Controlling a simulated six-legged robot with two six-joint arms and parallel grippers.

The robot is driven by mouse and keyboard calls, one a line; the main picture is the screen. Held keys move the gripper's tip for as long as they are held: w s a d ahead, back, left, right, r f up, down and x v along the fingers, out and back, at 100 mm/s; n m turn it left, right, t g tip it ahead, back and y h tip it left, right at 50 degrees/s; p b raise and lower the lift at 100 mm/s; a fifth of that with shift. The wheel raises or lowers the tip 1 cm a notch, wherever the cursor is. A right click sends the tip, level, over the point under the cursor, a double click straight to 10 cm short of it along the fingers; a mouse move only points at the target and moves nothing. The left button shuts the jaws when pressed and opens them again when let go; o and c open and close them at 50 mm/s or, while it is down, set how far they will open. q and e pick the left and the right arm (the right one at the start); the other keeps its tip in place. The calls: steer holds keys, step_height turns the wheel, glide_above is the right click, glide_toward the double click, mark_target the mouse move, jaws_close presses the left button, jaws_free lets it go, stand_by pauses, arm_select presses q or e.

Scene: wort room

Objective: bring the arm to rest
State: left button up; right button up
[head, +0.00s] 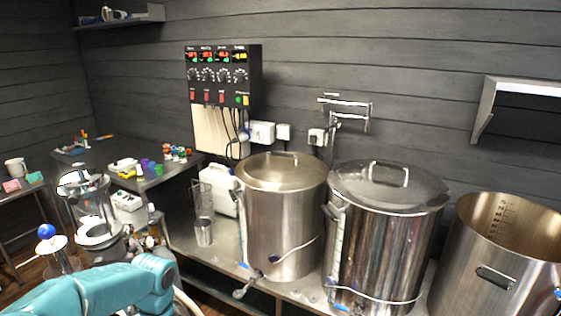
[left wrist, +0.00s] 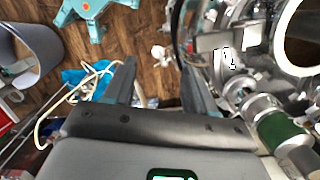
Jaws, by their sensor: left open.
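My left arm, teal, comes in at the lower left of the head view, in front of the bench. Its gripper cannot be made out there. In the left wrist view my left gripper (left wrist: 158,75) shows two dark fingers, spread apart with nothing between them. The fingers are over the wooden floor (left wrist: 145,45), and steel fittings (left wrist: 235,75) lie close beside the right finger. My right gripper is in neither view.
Two lidded steel kettles (head: 283,215) (head: 388,230) and an open one (head: 505,245) stand on the bench at right. A control box (head: 222,98) hangs on the wall. Glass and steel equipment (head: 95,205) stands at left. A blue bag (left wrist: 85,75) lies low.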

arm_select(q)
steer(key=s+d+f+n+h, duration=0.25)
steer(key=d+f, duration=0.25)
steer(key=f, duration=0.3)
steer(key=s+d+f+n+h, duration=0.1)
steer(key=s+d+f, duration=0.3)
steer(key=f, duration=0.3)
steer(key=s+d+f+n+t+h, duration=0.1)
steer(key=s+d+f+n, duration=0.1)
steer(key=s+f+n, duration=0.35)
steer(key=s+d+f+n+t, duration=0.1)
steer(key=s+d+f+n, duration=0.15)
steer(key=s, duration=0.55)
step_height(320, 180, down, 10)
steer(key=b, duration=1)
steer(key=shift+w+r, duration=0.15)
steer(key=shift+r, duration=0.1)
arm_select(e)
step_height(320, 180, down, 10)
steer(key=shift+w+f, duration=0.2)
arm_select(q)
steer(key=shift+d, duration=0.1)
